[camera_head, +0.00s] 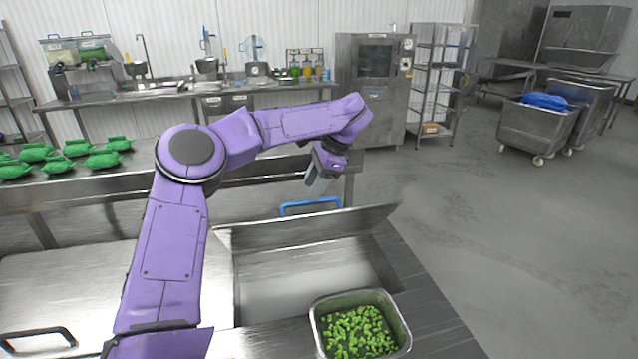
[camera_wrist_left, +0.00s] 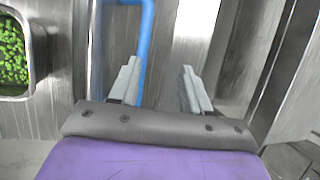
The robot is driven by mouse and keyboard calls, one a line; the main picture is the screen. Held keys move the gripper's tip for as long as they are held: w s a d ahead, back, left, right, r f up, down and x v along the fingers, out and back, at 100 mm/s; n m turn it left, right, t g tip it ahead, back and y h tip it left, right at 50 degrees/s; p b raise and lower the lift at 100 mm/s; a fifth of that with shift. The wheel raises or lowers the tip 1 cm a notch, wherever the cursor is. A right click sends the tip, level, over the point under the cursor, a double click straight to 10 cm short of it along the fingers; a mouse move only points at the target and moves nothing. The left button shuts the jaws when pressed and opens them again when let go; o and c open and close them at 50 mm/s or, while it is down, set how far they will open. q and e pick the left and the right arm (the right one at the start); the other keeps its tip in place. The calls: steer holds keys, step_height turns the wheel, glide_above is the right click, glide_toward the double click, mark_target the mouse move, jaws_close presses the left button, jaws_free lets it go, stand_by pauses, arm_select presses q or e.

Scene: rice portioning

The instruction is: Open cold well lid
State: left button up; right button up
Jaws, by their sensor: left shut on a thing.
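The cold well lid (camera_head: 300,227) stands steeply tilted up along the back edge of the cold well (camera_head: 300,290), whose opening is uncovered. Its blue handle (camera_head: 292,209) is at the lid's top edge and also shows in the left wrist view (camera_wrist_left: 147,35). My left gripper (camera_head: 317,187) points down at the handle. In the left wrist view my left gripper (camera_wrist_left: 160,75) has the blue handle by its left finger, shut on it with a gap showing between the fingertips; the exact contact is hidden. My right gripper is not in view.
A metal pan of green pieces (camera_head: 360,330) sits at the well's front right. A closed steel cover with a black handle (camera_head: 40,335) lies left. Green bags (camera_head: 65,160) lie on the table behind. The floor at right is clear up to the carts (camera_head: 540,125).

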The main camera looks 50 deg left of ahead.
arm_select(q)
steer(key=w+a+r+p, duration=0.2)
steer(key=w+r+p, duration=0.4)
steer(key=r+p, duration=0.3)
steer(key=shift+w+r+p, duration=0.25)
steer(key=shift+r+p, duration=0.15)
steer(key=shift+p, duration=0.65)
